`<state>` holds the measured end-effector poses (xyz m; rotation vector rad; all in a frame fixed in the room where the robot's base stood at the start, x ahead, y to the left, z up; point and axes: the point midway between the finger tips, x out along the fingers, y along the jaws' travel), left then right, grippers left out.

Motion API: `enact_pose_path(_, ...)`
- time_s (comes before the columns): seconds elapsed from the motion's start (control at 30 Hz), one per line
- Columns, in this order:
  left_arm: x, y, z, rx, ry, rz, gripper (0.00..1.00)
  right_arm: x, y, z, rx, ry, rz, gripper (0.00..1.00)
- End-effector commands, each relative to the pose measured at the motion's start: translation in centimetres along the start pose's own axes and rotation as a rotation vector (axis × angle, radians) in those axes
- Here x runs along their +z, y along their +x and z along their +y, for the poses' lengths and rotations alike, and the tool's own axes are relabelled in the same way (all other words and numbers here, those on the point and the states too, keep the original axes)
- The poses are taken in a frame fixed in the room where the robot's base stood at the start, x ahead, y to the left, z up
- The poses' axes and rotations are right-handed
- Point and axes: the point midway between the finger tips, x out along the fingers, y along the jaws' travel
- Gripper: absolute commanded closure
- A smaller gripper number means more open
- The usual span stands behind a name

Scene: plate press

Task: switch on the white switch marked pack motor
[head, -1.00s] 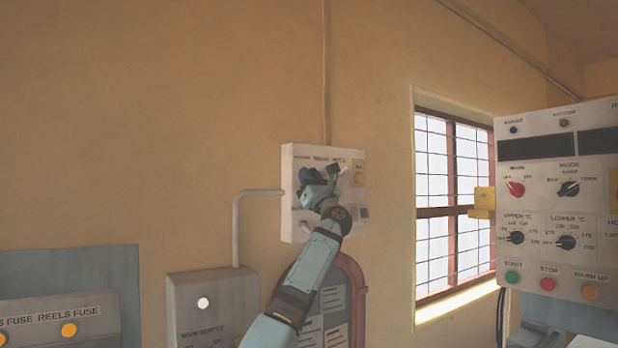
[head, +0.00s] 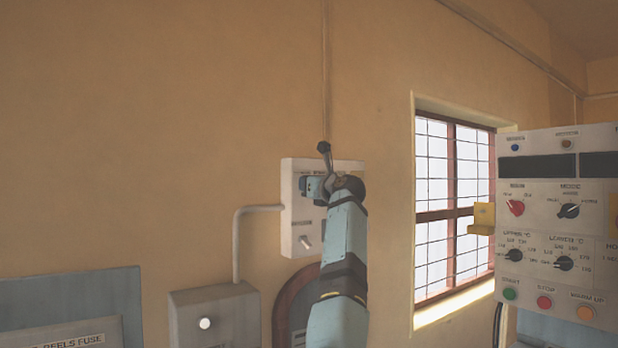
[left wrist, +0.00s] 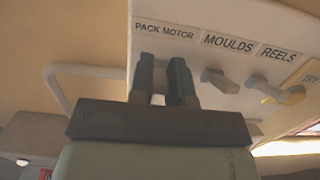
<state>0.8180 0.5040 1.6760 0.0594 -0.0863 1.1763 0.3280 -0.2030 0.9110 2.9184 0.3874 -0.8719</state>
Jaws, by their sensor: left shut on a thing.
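A pale wall panel (head: 288,220) carries a row of switches. In the left wrist view, the label PACK MOTOR (left wrist: 164,30) is at the left of the row. My left gripper (left wrist: 165,75) is directly below that label, its two dark fingers shut on the pack motor switch, which they mostly hide. Whether the switch is up or down cannot be told. In the head view my left gripper (head: 308,187) is at the panel's upper left and my arm covers much of the panel. My right gripper is not in view.
To the right of the fingers are the MOULDS switch (left wrist: 220,81) and the REELS switch (left wrist: 268,88). Another toggle (head: 305,242) sits low on the panel. A grey box (head: 215,312) with conduit is below left, a large control panel (head: 558,235) far right.

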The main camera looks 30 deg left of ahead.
Motion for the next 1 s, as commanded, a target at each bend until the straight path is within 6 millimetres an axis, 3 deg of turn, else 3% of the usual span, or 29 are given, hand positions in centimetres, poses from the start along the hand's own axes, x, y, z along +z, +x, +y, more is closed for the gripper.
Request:
enact_pose_path(0.33, 0.7, 0.3, -0.1, -0.002, -0.001, 0.165, 1.00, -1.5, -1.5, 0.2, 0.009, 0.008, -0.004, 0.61)
enact_pose_path(0.93, 0.7, 0.4, 0.0, 0.000, -0.003, 0.200, 1.00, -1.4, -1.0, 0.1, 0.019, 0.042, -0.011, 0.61)
enact_pose_path(0.97, 0.7, 0.4, 0.0, 0.000, -0.003, 0.200, 0.78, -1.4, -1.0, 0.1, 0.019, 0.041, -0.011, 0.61)
enact_pose_path(1.0, 0.8, 0.4, 0.1, 0.000, -0.003, 0.200, 0.69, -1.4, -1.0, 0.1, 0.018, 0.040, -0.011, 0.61)
